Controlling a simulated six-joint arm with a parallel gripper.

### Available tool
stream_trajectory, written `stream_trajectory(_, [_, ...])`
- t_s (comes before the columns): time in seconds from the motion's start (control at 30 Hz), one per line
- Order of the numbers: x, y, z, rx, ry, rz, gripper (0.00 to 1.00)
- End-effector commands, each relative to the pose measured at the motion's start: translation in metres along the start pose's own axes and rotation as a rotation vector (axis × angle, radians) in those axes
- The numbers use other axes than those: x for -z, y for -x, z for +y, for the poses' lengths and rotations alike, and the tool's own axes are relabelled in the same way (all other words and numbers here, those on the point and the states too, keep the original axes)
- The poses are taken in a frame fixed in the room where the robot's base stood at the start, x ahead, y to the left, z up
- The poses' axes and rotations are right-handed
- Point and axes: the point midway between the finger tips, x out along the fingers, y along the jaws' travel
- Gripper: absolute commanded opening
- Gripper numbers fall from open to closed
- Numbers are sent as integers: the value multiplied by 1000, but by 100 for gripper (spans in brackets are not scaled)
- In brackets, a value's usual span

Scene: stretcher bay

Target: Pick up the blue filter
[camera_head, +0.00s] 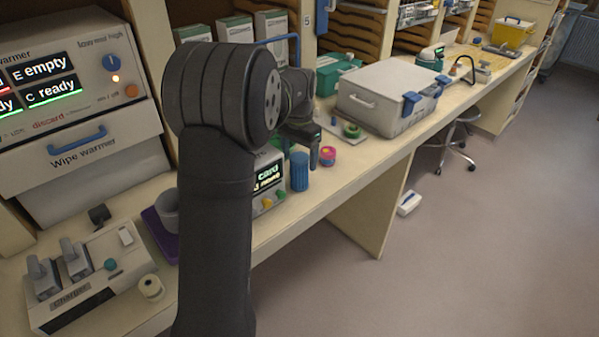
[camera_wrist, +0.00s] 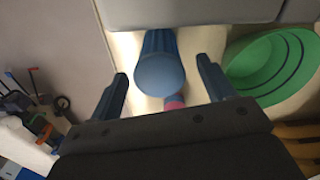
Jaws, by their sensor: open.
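The blue filter (camera_head: 299,171) is a ribbed blue cylinder standing upright on the counter, beside the lit "card" device (camera_head: 266,180). In the wrist view the blue filter (camera_wrist: 160,72) shows its round, smooth end toward the camera, in the space between my two fingers. My gripper (camera_head: 314,152) is at the filter's upper right in the head view, pointing down. In the wrist view my gripper (camera_wrist: 161,70) has its fingers apart, one on each side of the filter, with gaps on both sides. I cannot tell how far the fingertips are above the filter.
A pink roll (camera_head: 328,156) stands close to the filter; a pink piece (camera_wrist: 174,102) shows beside it in the wrist view. A large green round thing (camera_wrist: 270,66) is near my right finger. A grey case (camera_head: 385,100) stands further along the counter. The counter's front edge is close.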

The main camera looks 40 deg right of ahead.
Motion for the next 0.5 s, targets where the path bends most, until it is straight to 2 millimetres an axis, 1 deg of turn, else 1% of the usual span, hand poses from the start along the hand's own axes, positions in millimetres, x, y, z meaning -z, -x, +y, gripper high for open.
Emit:
stream_trajectory(0.03, [0, -9, 2, -1, -1, -2, 75])
stream_trajectory(0.1, [1, -18, 1, 0, 0, -1, 75])
stream_trajectory(0.2, [0, -26, 1, 1, 0, -1, 75])
stream_trajectory(0.47, [1, -28, 1, 2, 0, 1, 75])
stream_trajectory(0.5, [1, -28, 1, 2, 0, 1, 67])
